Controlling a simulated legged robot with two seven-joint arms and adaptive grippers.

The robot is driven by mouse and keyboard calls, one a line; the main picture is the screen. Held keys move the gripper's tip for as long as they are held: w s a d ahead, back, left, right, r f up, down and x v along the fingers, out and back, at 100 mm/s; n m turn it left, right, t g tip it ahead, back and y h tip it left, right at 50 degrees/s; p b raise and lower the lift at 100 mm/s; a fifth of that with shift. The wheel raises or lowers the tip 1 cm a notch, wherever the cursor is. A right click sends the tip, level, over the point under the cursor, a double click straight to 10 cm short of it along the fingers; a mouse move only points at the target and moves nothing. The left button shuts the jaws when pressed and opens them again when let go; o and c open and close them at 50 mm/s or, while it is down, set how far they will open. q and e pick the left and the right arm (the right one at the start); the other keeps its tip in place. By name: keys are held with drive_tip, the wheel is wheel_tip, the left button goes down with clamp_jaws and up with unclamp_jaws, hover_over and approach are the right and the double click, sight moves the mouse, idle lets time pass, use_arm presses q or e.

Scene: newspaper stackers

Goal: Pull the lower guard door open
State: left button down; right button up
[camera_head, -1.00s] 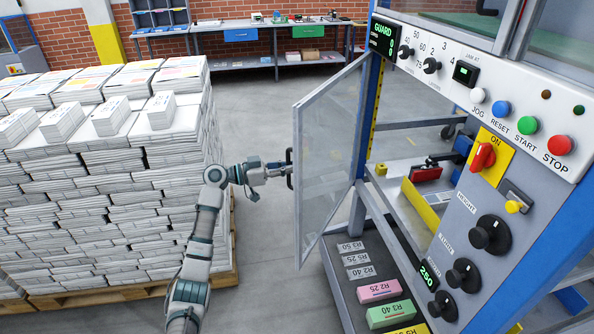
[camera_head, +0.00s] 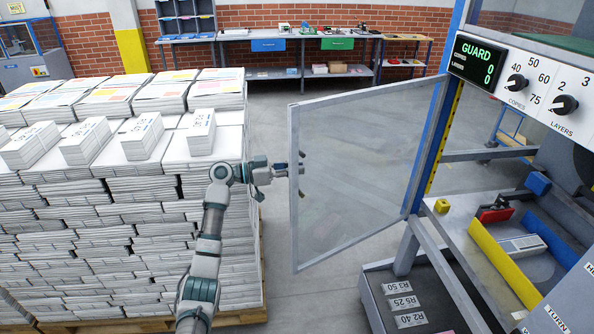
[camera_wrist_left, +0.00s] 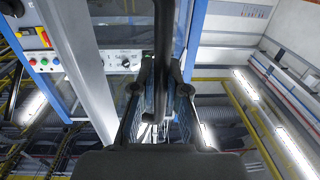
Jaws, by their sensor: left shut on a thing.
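The lower guard door (camera_head: 362,165) is a clear panel in a grey frame, hinged on the blue post at its right. It stands swung well out from the machine. My left gripper (camera_head: 292,171) is at the door's free left edge, shut on its dark handle. In the left wrist view, the dark handle (camera_wrist_left: 163,60) runs between the two fingers of my left gripper (camera_wrist_left: 163,95). Most of the handle is hidden behind the door's edge and the fingers in the head view. My right gripper is in neither view.
Stacks of newspapers (camera_head: 130,215) on a wooden pallet (camera_head: 235,317) stand close to my left arm. Grey floor (camera_head: 310,300) is clear below the door. The machine's bed (camera_head: 480,250) and a control panel (camera_head: 545,90) are at right; a workbench (camera_head: 300,45) is at the back.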

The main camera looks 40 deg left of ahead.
use_arm(q)
drive_tip(key=shift+w+a+f, duration=0.15)
drive_tip(key=shift+a, duration=0.1)
drive_tip(key=c, duration=1.3)
unclamp_jaws()
drive_tip(key=shift+c, duration=0.2)
drive_tip(key=shift+o, duration=0.8)
drive_tip(key=shift+w, duration=0.2)
drive_tip(key=v, duration=1.2)
